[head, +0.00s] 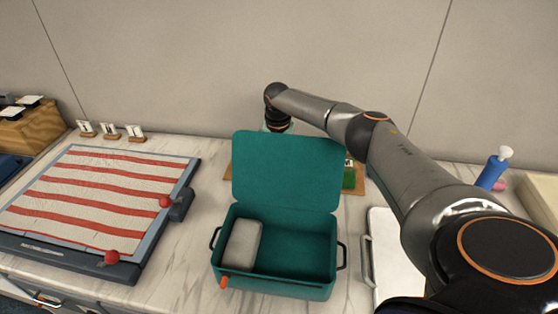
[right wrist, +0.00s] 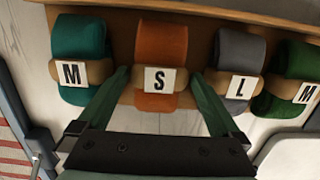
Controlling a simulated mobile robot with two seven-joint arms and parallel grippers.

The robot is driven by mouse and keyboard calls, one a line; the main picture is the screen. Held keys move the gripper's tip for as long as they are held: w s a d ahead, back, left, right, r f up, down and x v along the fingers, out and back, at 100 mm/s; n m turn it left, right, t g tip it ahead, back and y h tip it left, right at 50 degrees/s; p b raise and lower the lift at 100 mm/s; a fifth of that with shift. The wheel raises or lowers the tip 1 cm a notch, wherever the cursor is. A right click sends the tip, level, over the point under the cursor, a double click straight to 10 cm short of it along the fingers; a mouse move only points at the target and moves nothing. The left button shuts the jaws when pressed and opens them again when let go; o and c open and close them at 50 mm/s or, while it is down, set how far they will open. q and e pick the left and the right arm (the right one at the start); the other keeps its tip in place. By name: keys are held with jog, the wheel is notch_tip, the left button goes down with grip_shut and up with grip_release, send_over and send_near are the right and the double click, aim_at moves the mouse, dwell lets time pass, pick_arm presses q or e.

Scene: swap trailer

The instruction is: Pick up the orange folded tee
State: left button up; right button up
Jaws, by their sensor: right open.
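The orange folded tee (right wrist: 161,45) stands in a row of folded tees in the right wrist view, with a tan band and a white "S" label around it. My right gripper (right wrist: 161,75) is open. Its two green fingers point toward the orange tee, one on each side of it. I cannot tell whether they touch it. In the head view my right arm reaches over behind the teal case, and the lid hides the gripper's tips and the orange tee. My left gripper is out of view.
A teal tee (right wrist: 80,40) marked M is left of the orange one; a grey tee (right wrist: 238,50) marked L and a green tee (right wrist: 290,75) are right. The open teal case (head: 290,170) holds a grey block (head: 243,243). A striped board (head: 95,195) lies left.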

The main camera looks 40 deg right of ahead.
jog(key=shift+f, duration=0.6)
jog(key=shift+c, duration=0.4)
jog(key=c, duration=1.3)
jog(key=shift+o, duration=0.2)
jog(key=shift+r, duration=0.1)
